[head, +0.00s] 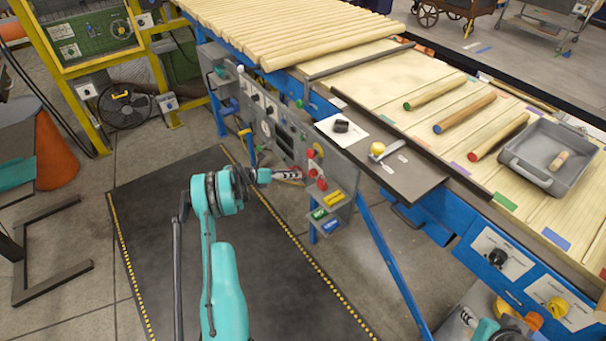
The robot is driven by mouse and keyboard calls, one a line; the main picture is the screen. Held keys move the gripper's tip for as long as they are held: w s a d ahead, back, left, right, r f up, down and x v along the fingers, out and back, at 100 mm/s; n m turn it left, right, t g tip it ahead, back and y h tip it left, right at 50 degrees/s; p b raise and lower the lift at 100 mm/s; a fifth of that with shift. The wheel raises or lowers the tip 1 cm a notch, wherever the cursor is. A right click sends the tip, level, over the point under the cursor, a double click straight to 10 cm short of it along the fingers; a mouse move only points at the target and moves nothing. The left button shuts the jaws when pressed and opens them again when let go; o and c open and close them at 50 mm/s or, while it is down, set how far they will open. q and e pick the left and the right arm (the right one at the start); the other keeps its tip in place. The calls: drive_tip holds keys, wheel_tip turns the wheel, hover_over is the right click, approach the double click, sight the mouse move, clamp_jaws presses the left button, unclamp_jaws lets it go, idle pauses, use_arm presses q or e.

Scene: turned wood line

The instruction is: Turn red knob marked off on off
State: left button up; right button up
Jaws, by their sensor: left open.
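A grey control panel (342,170) stands at the front of the wood line, left of the middle in the head view. My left gripper (299,175) is open and empty, pointing right at the panel just left of the lower red knobs. I cannot tell whether it touches one. My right gripper (466,316) shows small at the bottom right, far from the panel, and its finger state is unclear.
A dark shelf (405,177) with a yellow-topped handle juts out to the right. A grey tray (576,185) and turned rods lie on the line. A dark mat (160,220) covers the floor.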

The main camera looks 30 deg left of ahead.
use_arm(q)
drive_tip(key=shift+v, duration=2.05)
